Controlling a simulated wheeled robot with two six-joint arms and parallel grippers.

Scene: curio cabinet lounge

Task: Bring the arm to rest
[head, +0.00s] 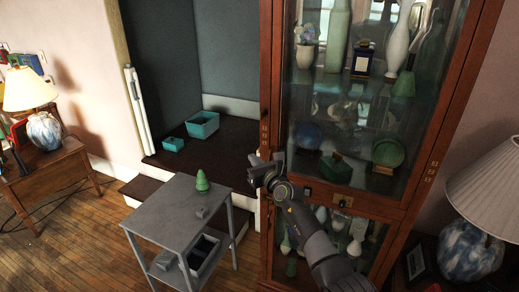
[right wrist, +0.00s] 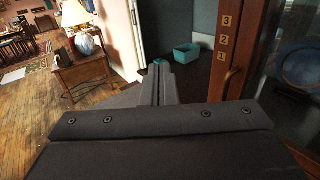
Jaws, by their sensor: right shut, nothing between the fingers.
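My right arm comes up from the bottom right of the head view, in front of the curio cabinet (head: 268,110). My right gripper (head: 256,168) is raised before the cabinet's left edge, right of the grey side table. In the right wrist view its two fingers (right wrist: 160,82) are together with nothing between them. The gripper looks apart from the cabinet, though the exact gap cannot be told. My left gripper is in neither view.
Teal boxes (head: 203,124) sit on the dark step behind. A lamp (head: 478,240) stands at right. Open wood floor (head: 75,245) lies at left.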

